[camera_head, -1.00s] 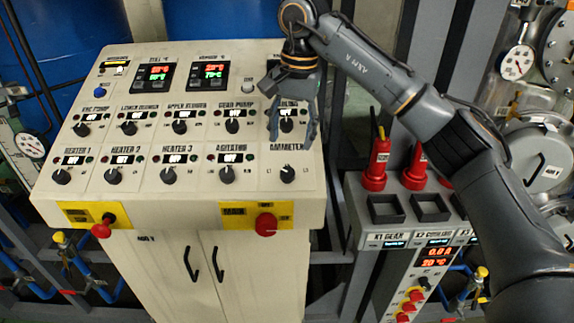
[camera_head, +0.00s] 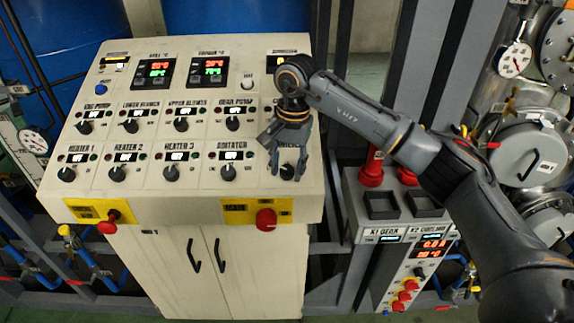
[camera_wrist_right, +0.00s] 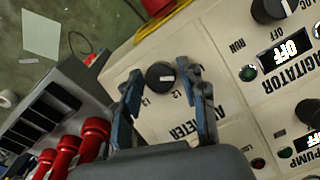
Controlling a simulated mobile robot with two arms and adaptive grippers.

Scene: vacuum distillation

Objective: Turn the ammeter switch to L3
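The ammeter switch (camera_wrist_right: 160,75) is a round black knob with a white pointer mark on the cream panel. In the right wrist view the labels L2 and L3 show beside it, with the word AMMETER below. My right gripper (camera_wrist_right: 163,85) is open, with one finger on each side of the knob and gaps visible between the fingers and the knob. In the head view the right gripper (camera_head: 287,174) is over the ammeter position at the panel's lower right, and the knob shows partly between the fingers. My left gripper is not in view.
The agitator knob (camera_head: 228,173) is to the left on the control panel (camera_head: 150,205). A red stop button (camera_head: 266,219) is on the panel's front edge below. Red-capped parts (camera_wrist_right: 95,133) and a small unit (camera_head: 400,234) stand to the right.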

